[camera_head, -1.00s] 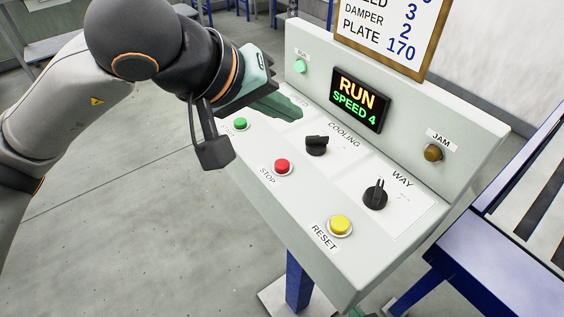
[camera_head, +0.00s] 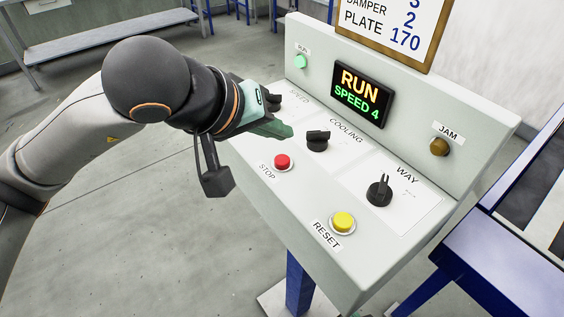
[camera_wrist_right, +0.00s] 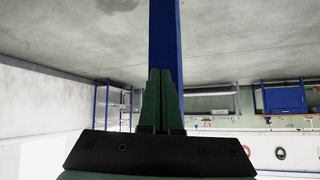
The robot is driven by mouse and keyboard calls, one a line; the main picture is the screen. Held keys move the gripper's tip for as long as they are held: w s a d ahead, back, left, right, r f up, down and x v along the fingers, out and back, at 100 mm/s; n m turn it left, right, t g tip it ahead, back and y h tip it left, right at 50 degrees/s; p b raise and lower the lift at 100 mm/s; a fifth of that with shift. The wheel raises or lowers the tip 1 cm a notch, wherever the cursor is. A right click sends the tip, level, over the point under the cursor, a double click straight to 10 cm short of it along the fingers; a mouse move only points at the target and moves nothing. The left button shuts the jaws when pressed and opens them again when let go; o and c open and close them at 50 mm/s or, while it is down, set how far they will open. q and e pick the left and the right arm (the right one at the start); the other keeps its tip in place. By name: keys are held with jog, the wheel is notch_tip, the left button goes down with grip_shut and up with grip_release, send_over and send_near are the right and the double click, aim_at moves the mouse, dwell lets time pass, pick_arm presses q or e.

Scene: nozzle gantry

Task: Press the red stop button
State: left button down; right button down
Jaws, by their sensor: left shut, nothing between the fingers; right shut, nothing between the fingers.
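The red stop button (camera_head: 283,162) sits in a pale ring on the sloping top of the grey console, above the printed word STOP. It is fully visible and nothing touches it. My left gripper (camera_head: 286,131) comes in from the left with its green fingers shut and empty. Its tips are just above the red button in the picture, left of the COOLING knob; I cannot tell their height over the panel. My right gripper (camera_wrist_right: 160,75) shows only in the right wrist view, shut and empty, with a blue post behind it.
The COOLING knob (camera_head: 317,140), WAY knob (camera_head: 379,190) and yellow RESET button (camera_head: 342,222) are on the same panel. The SPEED knob (camera_head: 271,101) is just behind my left gripper. The display (camera_head: 361,95) reads RUN, SPEED 4. A green lamp (camera_head: 301,62) is lit.

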aim_at(278, 165)
pick_arm(q)
jog(key=shift+f+b, duration=0.6)
jog(key=shift+f, duration=0.2)
jog(key=shift+f+b, duration=0.5)
jog(key=shift+b, duration=0.05)
pick_arm(e)
jog(key=shift+w+a+f, duration=0.55)
jog(key=shift+a+f, duration=0.05)
jog(key=shift+a, duration=0.2)
jog(key=shift+s+d+f, duration=0.1)
jog(key=shift+s+f, duration=0.1)
jog(key=shift+s, duration=0.05)
jog(key=shift+f, duration=0.1)
pick_arm(q)
jog(key=shift+f+b, duration=0.45)
jog(key=shift+b, duration=0.4)
pick_arm(e)
jog(key=shift+w+f, duration=0.1)
jog(key=shift+f, duration=0.55)
